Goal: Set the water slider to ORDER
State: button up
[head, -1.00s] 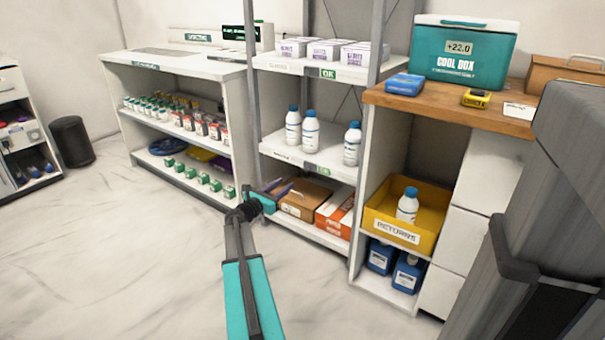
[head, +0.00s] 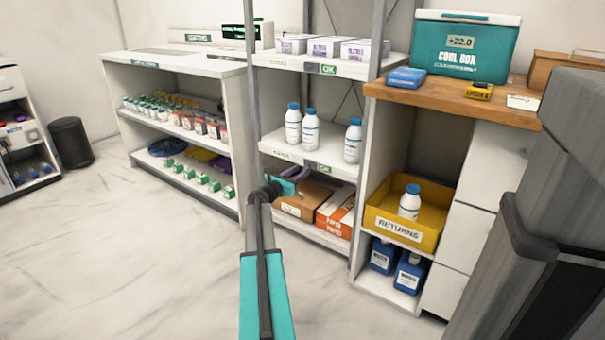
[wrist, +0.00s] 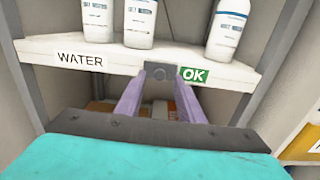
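The water shelf's front edge carries a WATER label (wrist: 79,60), a dark grey slider block (wrist: 160,72) and a green OK sign (wrist: 194,75) just right of the block. The slider also shows small in the head view (head: 311,168). No ORDER sign is visible. My gripper (head: 304,171) is at the shelf edge. In the wrist view, its two purple fingers (wrist: 162,86) stand apart and point at the slider, their tips close to its sides. I cannot tell whether they touch it.
White bottles (head: 352,142) stand on the shelf above the slider. A brown box (head: 297,206) and an orange-and-white box (head: 337,212) sit below my gripper. A shelf post (head: 252,120) is to the left. A yellow returns bin (head: 440,212) is to the right.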

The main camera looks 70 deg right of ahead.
aim_at(308, 166)
jog(key=shift+b+x, duration=0.3)
jog(key=shift+x, duration=1)
jog(key=shift+c, duration=0.5)
grip_shut()
